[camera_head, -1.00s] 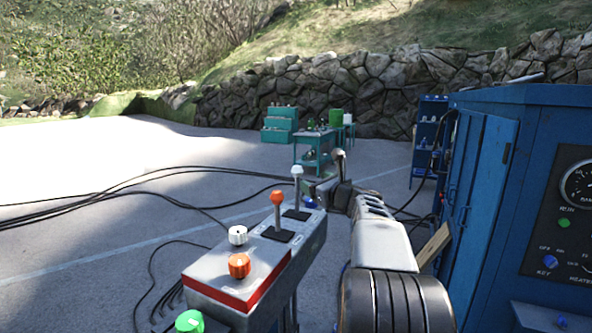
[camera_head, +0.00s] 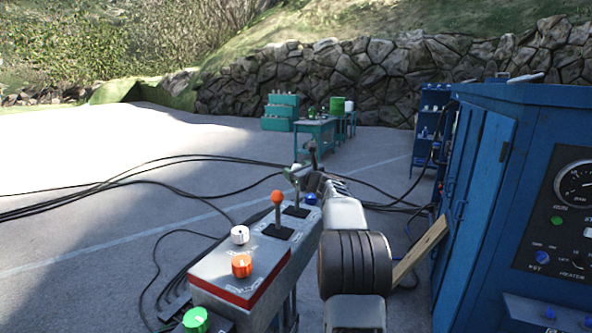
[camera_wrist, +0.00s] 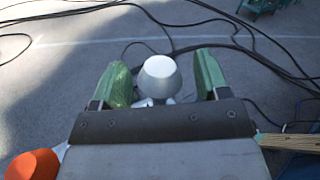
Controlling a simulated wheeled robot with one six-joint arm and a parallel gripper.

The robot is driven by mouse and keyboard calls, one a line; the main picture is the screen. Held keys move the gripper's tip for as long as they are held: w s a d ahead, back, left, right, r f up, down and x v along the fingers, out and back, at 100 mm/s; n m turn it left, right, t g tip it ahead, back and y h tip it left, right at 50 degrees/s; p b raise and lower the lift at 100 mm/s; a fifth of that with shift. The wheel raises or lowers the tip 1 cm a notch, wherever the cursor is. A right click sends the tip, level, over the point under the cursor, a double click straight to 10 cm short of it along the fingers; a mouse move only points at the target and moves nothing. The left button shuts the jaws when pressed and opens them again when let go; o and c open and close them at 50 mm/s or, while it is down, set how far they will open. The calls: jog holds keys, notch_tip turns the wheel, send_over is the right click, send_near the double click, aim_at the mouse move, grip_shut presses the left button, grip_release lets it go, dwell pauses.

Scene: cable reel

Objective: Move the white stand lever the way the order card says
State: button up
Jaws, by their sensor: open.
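The white stand lever rises from the far slot of the grey control stand (camera_head: 270,255). Its white knob (camera_wrist: 158,78) shows in the wrist view between the two green fingers of my gripper (camera_wrist: 162,62). The fingers are open, with a gap visible on each side of the knob; I cannot tell their height relative to it. In the head view my gripper (camera_head: 302,166) is at the top of this lever and partly hides it. An orange-knobbed lever (camera_head: 278,197) stands nearer on the same stand. I cannot make out an order card.
White (camera_head: 239,235), orange (camera_head: 242,265) and green (camera_head: 195,320) knobs are at the stand's near end. A blue cabinet (camera_head: 480,180) stands close on the right, with a wooden plank (camera_head: 421,250) beside it. Black cables (camera_head: 130,180) lie on the ground.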

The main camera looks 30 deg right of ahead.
jog(key=shift+c, duration=0.3)
jog(key=c, duration=1.2)
jog(key=shift+f, duration=0.1)
